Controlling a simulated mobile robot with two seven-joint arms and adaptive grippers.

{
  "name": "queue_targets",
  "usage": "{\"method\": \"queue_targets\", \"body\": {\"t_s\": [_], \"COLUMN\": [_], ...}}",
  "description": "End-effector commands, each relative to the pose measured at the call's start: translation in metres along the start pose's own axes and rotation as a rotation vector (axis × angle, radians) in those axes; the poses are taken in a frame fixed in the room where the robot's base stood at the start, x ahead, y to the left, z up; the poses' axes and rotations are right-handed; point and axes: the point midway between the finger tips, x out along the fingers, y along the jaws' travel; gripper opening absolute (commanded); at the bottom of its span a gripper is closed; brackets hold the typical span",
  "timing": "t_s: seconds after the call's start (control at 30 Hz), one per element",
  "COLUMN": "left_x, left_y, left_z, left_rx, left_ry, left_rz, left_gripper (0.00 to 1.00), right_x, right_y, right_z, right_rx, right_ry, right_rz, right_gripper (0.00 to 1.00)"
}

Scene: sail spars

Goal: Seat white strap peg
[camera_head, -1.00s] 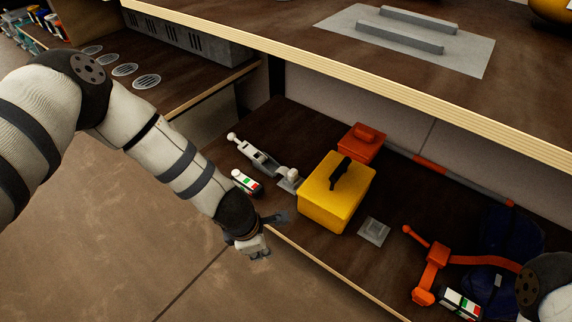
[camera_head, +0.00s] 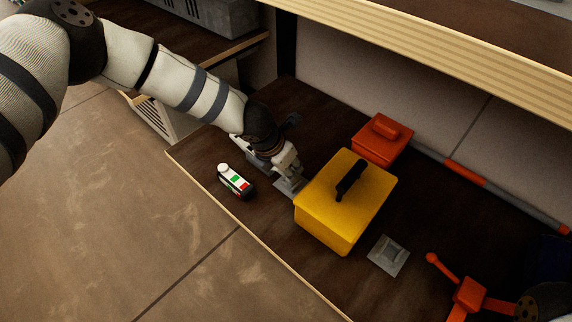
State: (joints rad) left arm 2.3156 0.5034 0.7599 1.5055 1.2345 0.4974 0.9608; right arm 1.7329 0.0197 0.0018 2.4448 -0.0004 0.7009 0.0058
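My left gripper (camera_head: 289,170) reaches down over the shelf, left of the yellow box, at the white strap fitting. The gripper and wrist cover nearly all of that fitting, so its peg cannot be made out. A small grey metal plate (camera_head: 290,187) shows just below the fingertips. The fingers are too small and merged with the white parts to tell whether they are shut on anything. My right gripper is out of view.
A yellow box with a black handle (camera_head: 340,210) stands close right of the gripper. The upper shelf edge (camera_head: 440,62) overhangs the back.

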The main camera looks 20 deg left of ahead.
Motion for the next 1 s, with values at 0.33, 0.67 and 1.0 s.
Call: {"method": "queue_targets", "body": {"t_s": [0.33, 0.67, 1.0], "left_x": [0.028, 0.019, -0.012], "left_y": [0.0, 0.0, 0.0], "left_z": [0.0, 0.004, 0.017], "left_rx": [0.002, 0.002, 0.002], "left_ry": [0.0, -0.003, -0.002], "left_rz": [0.0, 0.001, 0.001], "left_gripper": [0.13, 0.0, 0.0], "right_x": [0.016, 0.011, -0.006], "right_y": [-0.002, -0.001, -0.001], "right_z": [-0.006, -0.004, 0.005], "right_rx": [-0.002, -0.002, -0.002], "right_ry": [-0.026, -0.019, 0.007], "right_rz": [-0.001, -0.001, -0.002], "right_gripper": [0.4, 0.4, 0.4]}}
